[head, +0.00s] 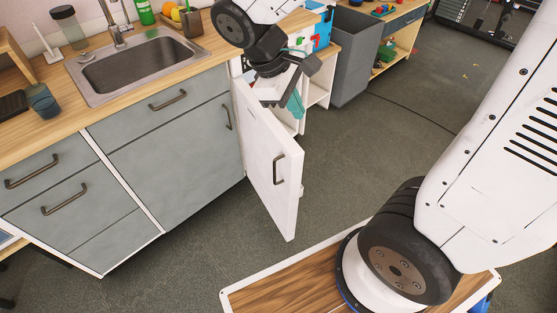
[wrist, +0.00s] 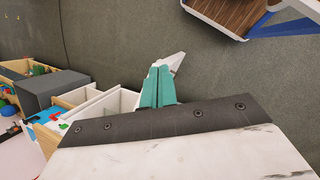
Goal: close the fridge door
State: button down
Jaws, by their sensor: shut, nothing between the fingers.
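The fridge door (head: 262,150) is a white panel with a dark bar handle (head: 279,169). It stands ajar in the head view, swung out from the right end of the grey counter front. My gripper (head: 295,105) is shut and empty, with teal fingers, beside the top edge of the door on its right, inner side. I cannot tell whether it touches the door. In the wrist view the teal fingers (wrist: 158,87) are together with nothing between them. The fridge interior is mostly hidden by the door and my arm.
A wooden counter with a sink (head: 140,66) runs along the left. White open shelves (head: 318,88) and a grey bin (head: 352,60) stand to the right behind the door. The grey floor (head: 365,150) right of the door is clear.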

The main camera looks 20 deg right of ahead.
jog(key=w+a+f+n+h, duration=0.3)
jog(key=w+a+f+n, duration=0.25)
jog(key=f, duration=0.35)
jog(key=n+t+h, duration=0.2)
jog(key=n, duration=0.4)
send_near(288, 162)
notch_tip(288, 162, down, 3)
jog(key=d, duration=0.1)
jog(key=d+f, duration=0.1)
jog(key=d, duration=0.1)
jog(key=shift+d+m, duration=0.15)
jog(key=shift+m, duration=0.1)
jog(key=shift+w+d, duration=0.1)
jog(key=shift+d, duration=0.4)
jog(key=shift+d, duration=0.1)
